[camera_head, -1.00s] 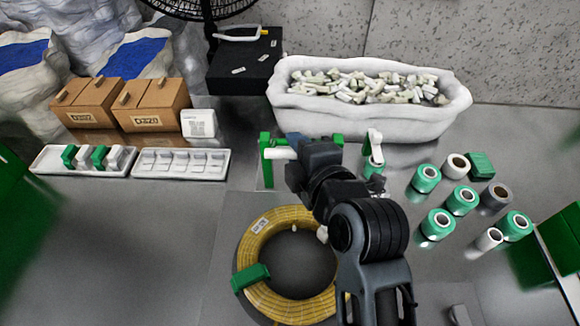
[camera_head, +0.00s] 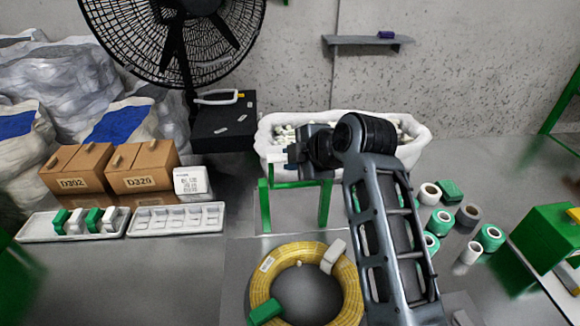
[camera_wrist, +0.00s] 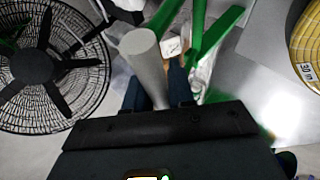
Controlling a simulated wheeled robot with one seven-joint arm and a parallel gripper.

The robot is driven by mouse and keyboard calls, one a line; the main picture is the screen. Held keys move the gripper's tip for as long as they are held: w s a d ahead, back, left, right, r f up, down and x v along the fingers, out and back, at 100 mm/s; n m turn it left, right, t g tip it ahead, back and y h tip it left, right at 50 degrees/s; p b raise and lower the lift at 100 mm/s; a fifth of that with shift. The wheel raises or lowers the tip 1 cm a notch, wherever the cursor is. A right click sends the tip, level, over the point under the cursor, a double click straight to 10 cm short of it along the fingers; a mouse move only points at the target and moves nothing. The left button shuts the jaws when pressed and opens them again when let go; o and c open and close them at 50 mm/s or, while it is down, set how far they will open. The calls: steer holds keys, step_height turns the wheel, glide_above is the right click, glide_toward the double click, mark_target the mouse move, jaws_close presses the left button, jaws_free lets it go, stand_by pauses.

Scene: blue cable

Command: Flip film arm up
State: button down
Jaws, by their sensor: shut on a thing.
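A green stand (camera_head: 265,205) stands on the table behind the cable coil, with upright posts and a crossbar. My gripper (camera_head: 292,154) is above its crossbar, near its left side. In the wrist view, my gripper (camera_wrist: 160,92) is shut on a pale grey-white rod, the film arm (camera_wrist: 145,55), which sticks up from between the fingers. Green bars of the stand (camera_wrist: 200,35) show beside it. The fingertips are partly hidden by the gripper body. The yellow cable coil (camera_head: 262,285) lies flat in front, with a green clip (camera_head: 266,311) and a white piece (camera_head: 333,255) on it.
A white tub (camera_head: 420,140) of small parts is behind my arm. Green and white rolls (camera_head: 440,222) stand at the right. Trays (camera_head: 175,220), brown boxes (camera_head: 142,165) and a black fan (camera_head: 170,40) are at the left. The front left table is clear.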

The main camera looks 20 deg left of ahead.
steer(key=shift+w+a+h, duration=0.1)
steer(key=shift+w+h, duration=0.1)
steer(key=shift+h, duration=0.1)
steer(key=shift+f+g, duration=0.15)
steer(key=shift+g, duration=0.15)
stand_by(0.8)
steer(key=c, duration=1.1)
jaws_free()
steer(key=shift+o, duration=0.2)
steer(key=b+v, duration=0.1)
steer(key=v, duration=0.6)
steer(key=shift+s+d+r, duration=0.15)
steer(key=shift+d+r, duration=0.05)
steer(key=shift+r, duration=0.2)
steer(key=d+r+p, duration=0.4)
steer(key=r+p, duration=0.2)
steer(key=r, duration=0.1)
steer(key=shift+s+d+r, duration=0.25)
steer(key=shift+s+r, duration=0.05)
steer(key=shift+s, duration=0.1)
